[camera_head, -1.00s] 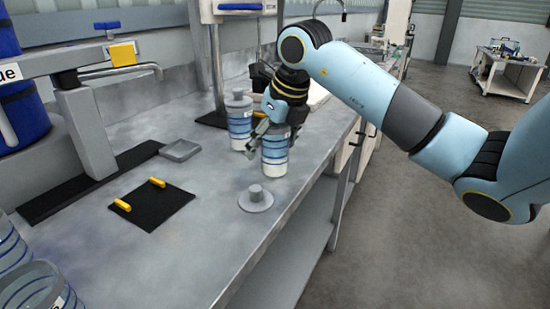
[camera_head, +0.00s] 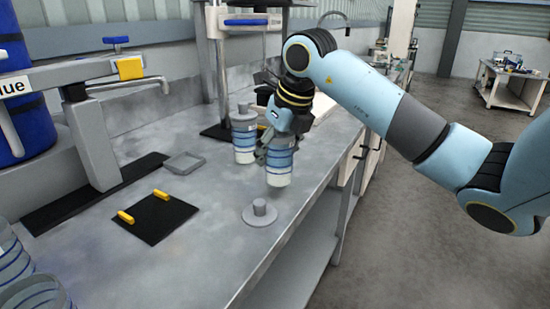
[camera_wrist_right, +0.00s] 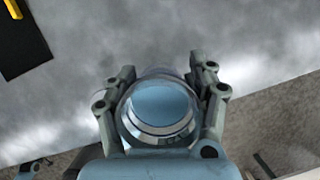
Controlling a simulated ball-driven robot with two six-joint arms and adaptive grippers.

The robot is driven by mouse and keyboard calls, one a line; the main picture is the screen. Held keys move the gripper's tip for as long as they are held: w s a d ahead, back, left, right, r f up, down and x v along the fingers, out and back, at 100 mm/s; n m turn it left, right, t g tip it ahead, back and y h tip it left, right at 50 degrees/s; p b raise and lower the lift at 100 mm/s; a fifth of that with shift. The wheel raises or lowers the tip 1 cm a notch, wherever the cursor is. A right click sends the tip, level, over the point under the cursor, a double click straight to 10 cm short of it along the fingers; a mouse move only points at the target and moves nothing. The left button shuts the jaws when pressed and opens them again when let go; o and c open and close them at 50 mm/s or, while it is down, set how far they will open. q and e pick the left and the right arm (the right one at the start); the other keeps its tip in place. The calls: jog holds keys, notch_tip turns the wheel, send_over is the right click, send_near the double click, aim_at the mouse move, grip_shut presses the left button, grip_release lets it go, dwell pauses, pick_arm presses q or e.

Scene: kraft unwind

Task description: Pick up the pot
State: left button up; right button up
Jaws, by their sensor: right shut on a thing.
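The pot (camera_head: 279,176) is a clear cylinder with blue stripes, at the middle of the grey bench near its front edge. My right gripper (camera_head: 277,150) is shut on it, with fingers on both sides of its upper part. In the right wrist view the pot (camera_wrist_right: 162,108) is open at the top, with blue contents, between the fingers of my gripper (camera_wrist_right: 160,95). I cannot tell whether its base touches the bench. A grey knobbed lid (camera_head: 260,213) lies on the bench in front of it. My left gripper is out of view.
A similar lidded pot (camera_head: 244,138) stands just left of the held one. A black mat (camera_head: 157,216) with yellow grips and a grey square tray (camera_head: 184,163) lie farther left. Striped containers (camera_head: 38,292) are at the lower left. Bare bench surrounds the lid.

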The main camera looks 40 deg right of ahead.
notch_tip(320, 180, up, 3)
jog(key=shift+r, duration=0.1)
jog(key=s+r, duration=0.1)
jog(key=s, duration=0.1)
jog(key=s+d+r, duration=0.1)
jog(key=s, duration=0.1)
jog(key=s+d+r, duration=0.1)
jog(key=s+r, duration=0.1)
jog(key=shift+s+d, duration=0.25)
jog(key=shift+s, duration=0.15)
jog(key=shift+s+d+r+p, duration=0.2)
jog(key=shift+s+r+p, duration=0.4)
jog(key=shift+p, duration=1.25)
jog(key=shift+s+d+r+p, duration=0.3)
jog(key=shift+s+p, duration=0.55)
jog(key=shift+p, duration=1.05)
jog(key=shift+s+d+r+p, duration=0.15)
jog(key=shift+s+r+p, duration=0.45)
jog(key=shift+p, duration=1.25)
